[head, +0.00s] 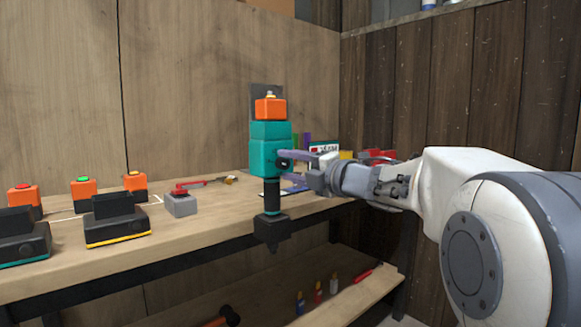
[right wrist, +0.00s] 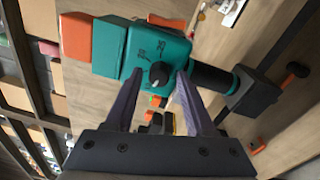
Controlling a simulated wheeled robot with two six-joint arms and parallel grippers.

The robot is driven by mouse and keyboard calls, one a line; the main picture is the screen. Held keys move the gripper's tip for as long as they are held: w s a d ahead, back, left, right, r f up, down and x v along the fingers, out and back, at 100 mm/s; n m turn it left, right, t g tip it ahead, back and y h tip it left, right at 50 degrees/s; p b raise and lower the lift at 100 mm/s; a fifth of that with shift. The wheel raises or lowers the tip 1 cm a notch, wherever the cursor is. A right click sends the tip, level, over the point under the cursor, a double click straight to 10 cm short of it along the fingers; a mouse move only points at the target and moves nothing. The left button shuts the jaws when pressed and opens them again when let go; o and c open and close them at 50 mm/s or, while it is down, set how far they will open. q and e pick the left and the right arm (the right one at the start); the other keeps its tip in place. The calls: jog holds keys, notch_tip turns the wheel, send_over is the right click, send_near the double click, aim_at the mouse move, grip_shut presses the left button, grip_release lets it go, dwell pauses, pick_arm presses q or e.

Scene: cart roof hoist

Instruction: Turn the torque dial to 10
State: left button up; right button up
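A teal power tool (head: 270,150) with an orange block on one end and a black grip and foot stands upright in the head view, in front of the workbench. What holds it up does not show. My right gripper (head: 286,157) is at the tool's side. Its purple fingers (right wrist: 159,82) are open, one on each side of the dial, with gaps showing. My left gripper is out of view.
The wooden workbench (head: 150,235) holds black batteries (head: 117,220), orange button boxes (head: 84,189) and a grey block with a red lever (head: 181,204) to the left. A lower shelf (head: 330,310) holds small bottles and a hammer. A dark plank wall stands at right.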

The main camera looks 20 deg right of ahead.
jog(key=shift+s, duration=0.1)
jog(key=p+v, duration=0.1)
jog(key=v, duration=0.9)
dwell(0.3)
